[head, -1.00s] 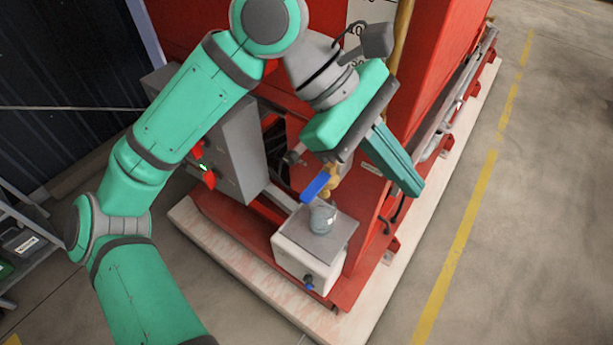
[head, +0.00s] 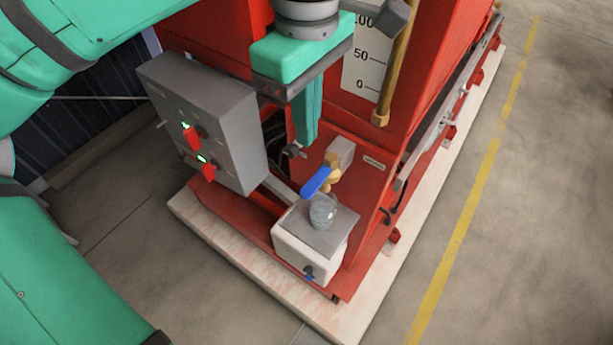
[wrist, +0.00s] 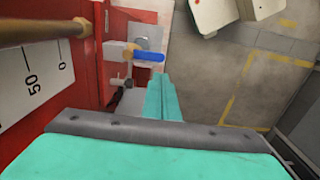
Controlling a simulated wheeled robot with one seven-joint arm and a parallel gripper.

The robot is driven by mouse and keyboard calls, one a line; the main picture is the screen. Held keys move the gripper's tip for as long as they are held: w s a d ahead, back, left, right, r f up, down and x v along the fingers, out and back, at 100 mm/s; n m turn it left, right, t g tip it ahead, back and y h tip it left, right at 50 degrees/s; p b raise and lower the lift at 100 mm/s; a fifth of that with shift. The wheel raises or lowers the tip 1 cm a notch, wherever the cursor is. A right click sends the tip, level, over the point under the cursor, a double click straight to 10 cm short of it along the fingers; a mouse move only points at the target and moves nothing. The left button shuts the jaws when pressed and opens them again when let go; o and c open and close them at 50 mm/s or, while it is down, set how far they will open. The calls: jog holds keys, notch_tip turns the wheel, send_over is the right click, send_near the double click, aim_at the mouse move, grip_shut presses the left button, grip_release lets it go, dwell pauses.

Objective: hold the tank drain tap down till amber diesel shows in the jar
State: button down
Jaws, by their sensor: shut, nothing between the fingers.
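The drain tap has a brass body (head: 331,171) and a blue lever (head: 317,181) that slants down to the left. The lever also shows in the wrist view (wrist: 150,56), just beyond my fingertips. A small round jar (head: 322,212) stands below the tap; its contents look grey, with no amber visible. My gripper (head: 304,142) is shut and empty, pointing down above and slightly left of the lever, apart from it. Its shut fingers (wrist: 160,80) show in the wrist view. I cannot make out the jar clearly there.
The jar stands on a white box with a grey top (head: 298,236). A grey control box with red handles (head: 205,125) is at left. A brass-coloured pipe (head: 393,75) and level scale (head: 365,60) are on the red tank (head: 435,80). Floor at right is clear.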

aim_at(307, 191)
notch_tip(307, 191, down, 14)
jog(key=shift+f, duration=0.1)
dwell(0.5)
